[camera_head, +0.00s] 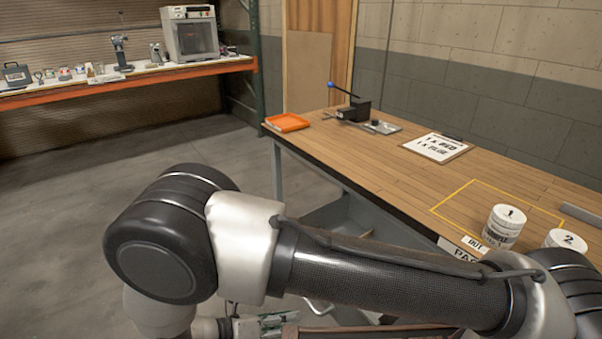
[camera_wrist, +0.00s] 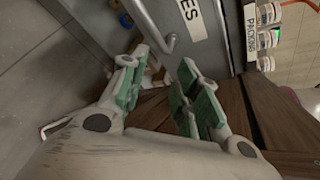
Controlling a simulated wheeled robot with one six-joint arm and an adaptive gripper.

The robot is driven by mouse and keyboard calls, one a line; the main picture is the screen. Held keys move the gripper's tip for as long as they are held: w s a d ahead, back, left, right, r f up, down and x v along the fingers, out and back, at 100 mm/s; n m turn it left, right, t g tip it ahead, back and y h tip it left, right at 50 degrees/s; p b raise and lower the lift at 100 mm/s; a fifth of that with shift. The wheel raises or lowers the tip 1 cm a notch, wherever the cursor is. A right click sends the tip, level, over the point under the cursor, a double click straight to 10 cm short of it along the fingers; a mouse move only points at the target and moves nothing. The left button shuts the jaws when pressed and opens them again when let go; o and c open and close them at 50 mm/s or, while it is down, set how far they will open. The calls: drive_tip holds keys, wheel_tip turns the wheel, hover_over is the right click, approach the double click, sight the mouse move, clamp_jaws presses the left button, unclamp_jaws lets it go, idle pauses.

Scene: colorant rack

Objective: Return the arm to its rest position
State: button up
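My arm (camera_head: 390,283) stretches across the lower part of the head view, from a large dark joint at the left to the lower right corner. In the head view, only part of my gripper (camera_head: 265,325) shows at the bottom edge, below the arm. In the wrist view, the two green-padded fingers of my gripper (camera_wrist: 160,66) stand apart, with nothing held between them. The fingers are near a grey front with a metal handle (camera_wrist: 168,44) and a white label (camera_wrist: 192,18); I cannot tell the exact distance.
The wooden workbench (camera_head: 360,160) holds an orange tray (camera_head: 287,122), a lever press (camera_head: 352,108), a clipboard (camera_head: 436,147) and white cans numbered 1 (camera_head: 504,228) and 2 (camera_head: 565,240). Brown wooden planks (camera_wrist: 270,100) lie close right of the fingers. Open floor (camera_head: 90,185) is at left.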

drive_tip(key=w+d+r+m+g+y, duration=0.35)
drive_tip(key=d+r+m, duration=0.45)
drive_tip(key=r+m, duration=0.3)
drive_tip(key=w+d+r+m+g+y, duration=0.35)
drive_tip(key=d+r+m, duration=0.5)
drive_tip(key=r, duration=0.55)
drive_tip(key=s+d+r+m+t+y, duration=0.2)
drive_tip(key=d+r+m, duration=0.4)
drive_tip(key=d, duration=0.5)
drive_tip(key=s+d+r+m+t+y, duration=0.3)
drive_tip(key=s+d+r+m, duration=0.3)
drive_tip(key=d+r, duration=0.5)
drive_tip(key=shift+d+m+t+y, duration=0.3)
drive_tip(key=shift+d+m+t, duration=0.15)
drive_tip(key=shift+d, duration=0.35)
drive_tip(key=shift+s, duration=0.1)
